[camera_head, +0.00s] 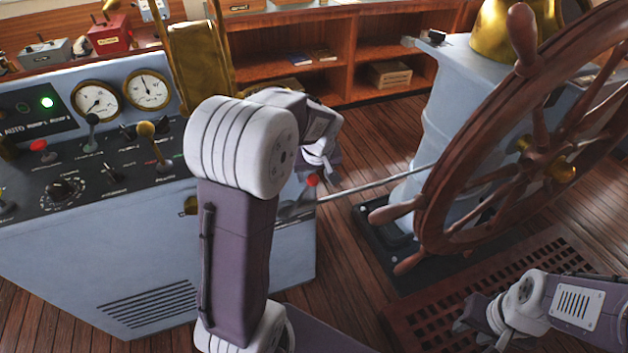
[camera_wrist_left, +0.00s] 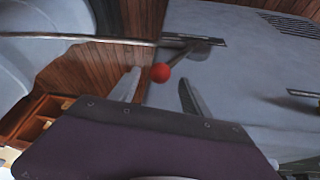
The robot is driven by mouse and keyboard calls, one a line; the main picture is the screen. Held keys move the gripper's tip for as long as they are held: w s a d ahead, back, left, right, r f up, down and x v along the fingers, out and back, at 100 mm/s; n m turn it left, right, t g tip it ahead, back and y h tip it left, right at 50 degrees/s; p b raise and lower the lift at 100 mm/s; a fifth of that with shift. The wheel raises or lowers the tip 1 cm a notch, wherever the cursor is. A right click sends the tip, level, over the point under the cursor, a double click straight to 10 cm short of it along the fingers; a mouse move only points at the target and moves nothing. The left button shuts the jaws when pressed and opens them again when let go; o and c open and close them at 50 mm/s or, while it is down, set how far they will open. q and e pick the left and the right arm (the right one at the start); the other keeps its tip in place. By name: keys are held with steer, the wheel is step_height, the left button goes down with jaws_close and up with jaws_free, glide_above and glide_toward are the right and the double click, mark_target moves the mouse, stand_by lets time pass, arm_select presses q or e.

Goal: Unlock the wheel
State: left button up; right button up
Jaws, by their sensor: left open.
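The ship's wheel (camera_head: 433,205) is dark wood with a brass hub and stands at the right of the head view. A metal rod (camera_head: 370,186) runs from the console's side toward the wheel. A lever with a red knob (camera_head: 311,181) sits at the console's right side, near the rod. My left gripper (camera_head: 320,165) is open just above the red knob. In the left wrist view, the red knob (camera_wrist_left: 160,73) shows between the two open fingertips (camera_wrist_left: 159,77), with gaps on both sides. My right gripper (camera_head: 468,325) is low at the right, over the floor grating; its finger opening is unclear.
The blue-grey console (camera_head: 60,250) with gauges, knobs and levers fills the left. Wooden shelves (camera_head: 345,60) stand at the back. A floor grating (camera_head: 400,315) lies below the wheel. Wooden floor is clear between console and wheel pedestal (camera_head: 440,110), apart from the rod.

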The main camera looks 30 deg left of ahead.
arm_select(q)
steer(key=shift+x, duration=0.85)
steer(key=shift+w+f, duration=0.2)
steer(key=shift+f, duration=0.2)
jaws_close()
stand_by(0.4)
